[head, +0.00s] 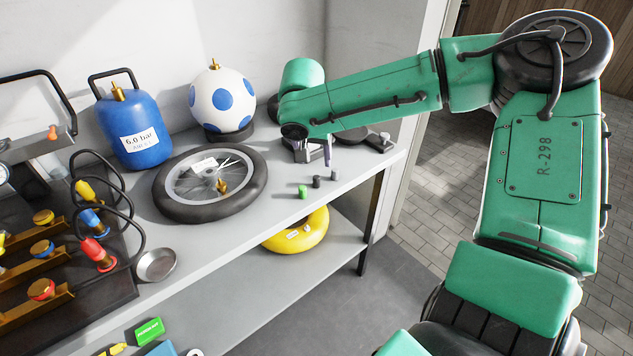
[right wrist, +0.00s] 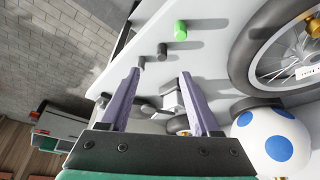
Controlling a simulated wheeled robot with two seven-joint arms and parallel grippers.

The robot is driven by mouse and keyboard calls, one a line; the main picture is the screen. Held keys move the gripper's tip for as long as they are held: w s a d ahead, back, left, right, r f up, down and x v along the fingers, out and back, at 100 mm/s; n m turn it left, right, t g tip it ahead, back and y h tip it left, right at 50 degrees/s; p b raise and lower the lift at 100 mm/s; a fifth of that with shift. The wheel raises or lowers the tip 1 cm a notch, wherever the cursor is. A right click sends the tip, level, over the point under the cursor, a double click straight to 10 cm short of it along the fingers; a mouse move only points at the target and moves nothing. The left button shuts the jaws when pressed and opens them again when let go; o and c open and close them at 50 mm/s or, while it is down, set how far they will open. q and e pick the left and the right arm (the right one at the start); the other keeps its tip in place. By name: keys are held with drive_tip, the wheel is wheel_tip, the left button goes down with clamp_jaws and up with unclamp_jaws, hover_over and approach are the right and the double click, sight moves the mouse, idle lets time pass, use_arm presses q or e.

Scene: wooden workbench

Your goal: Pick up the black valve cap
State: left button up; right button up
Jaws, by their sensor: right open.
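The black valve cap (head: 316,182) stands on the grey bench top between a green cap (head: 302,191) and a grey cap (head: 334,175). In the right wrist view the black cap (right wrist: 162,50) shows just beyond the fingertips, roughly between their lines. The grey cap (right wrist: 141,62) is close to the left finger's tip, and the green cap (right wrist: 180,28) is farther off. My right gripper (right wrist: 160,75) is open, with nothing between its two purple-grey fingers. In the head view the right gripper (head: 328,155) is behind the caps, apart from them. My left gripper is not in view.
A spoked wheel (head: 256,187) lies left of the caps. A spotted ball (head: 222,98) and a blue tank (head: 134,130) stand behind it. A dark-based metal tool (head: 380,141) lies near the bench's right end. A yellow tube (head: 300,236) is on the lower shelf.

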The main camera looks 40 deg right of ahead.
sight(317, 177)
drive_tip(key=x, duration=1)
drive_tip(key=shift+w+d+f+p, duration=0.15)
drive_tip(key=shift+w+p, duration=0.15)
drive_tip(key=shift+p, duration=0.1)
drive_tip(key=shift+s, duration=0.1)
clamp_jaws()
